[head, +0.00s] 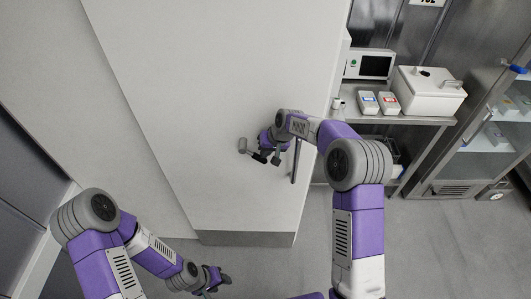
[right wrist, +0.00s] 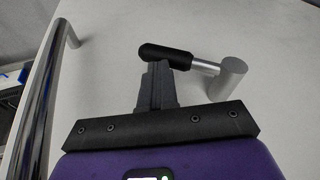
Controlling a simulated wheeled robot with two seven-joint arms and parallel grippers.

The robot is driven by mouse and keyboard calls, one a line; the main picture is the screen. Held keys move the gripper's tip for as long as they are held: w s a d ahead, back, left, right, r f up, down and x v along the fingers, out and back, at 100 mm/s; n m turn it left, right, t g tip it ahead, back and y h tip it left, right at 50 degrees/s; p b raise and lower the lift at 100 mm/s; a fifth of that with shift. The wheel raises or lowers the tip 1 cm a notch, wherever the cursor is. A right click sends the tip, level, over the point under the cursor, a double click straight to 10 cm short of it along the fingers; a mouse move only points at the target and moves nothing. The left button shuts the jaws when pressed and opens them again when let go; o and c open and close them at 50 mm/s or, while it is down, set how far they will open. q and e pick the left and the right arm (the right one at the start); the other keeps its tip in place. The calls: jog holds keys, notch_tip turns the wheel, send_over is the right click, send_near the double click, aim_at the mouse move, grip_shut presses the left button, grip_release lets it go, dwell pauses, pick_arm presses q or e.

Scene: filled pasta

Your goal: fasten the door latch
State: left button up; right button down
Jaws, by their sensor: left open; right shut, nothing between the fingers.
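The large pale door (head: 210,90) fills the middle of the head view. Its latch shows in the right wrist view as a black grip (right wrist: 163,54) on a short metal rod, joined to a grey round post (right wrist: 231,76). In the head view the latch post (head: 243,145) stands just left of my right gripper (head: 269,158). My right gripper is shut and empty, its fingertips (right wrist: 157,68) right at the black grip; I cannot tell whether they touch. My left gripper (head: 220,280) is open and empty, low at the bottom left, away from the latch.
A vertical metal pull bar (head: 295,162) is on the door right of the latch, close to my right wrist; it also shows in the right wrist view (right wrist: 38,100). A steel bench (head: 420,119) with devices and a white box (head: 428,97) stands at right. The floor between is clear.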

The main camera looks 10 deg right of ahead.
aim_at(260, 160)
jog(key=shift+f+y+b, duration=0.6)
jog(key=shift+b, duration=0.4)
jog(key=b, duration=0.1)
jog(key=f+b, duration=0.1)
jog(key=b, duration=0.1)
jog(key=shift+a+f+y, duration=0.2)
jog(key=shift+a+y, duration=0.15)
jog(key=shift+y, duration=0.05)
jog(key=b+x, duration=0.2)
jog(key=shift+s+a+f+b, duration=0.1)
jog(key=shift+a+b, duration=0.1)
jog(key=shift+b, duration=0.15)
jog(key=shift+f+t+y+b, duration=0.25)
jog(key=shift+t+y+b, duration=0.05)
jog(key=shift+b, duration=0.1)
jog(key=shift+a+f+y+b, duration=0.15)
jog(key=shift+a+y+b, duration=0.25)
jog(key=shift+b, duration=0.15)
jog(key=shift+w+a+f+b, duration=0.1)
jog(key=shift+w+a+b, duration=0.1)
jog(key=shift+a+b, duration=0.2)
notch_tip(260, 160, up, 10)
jog(key=shift+d+r+p, duration=0.1)
jog(key=shift+p, duration=0.45)
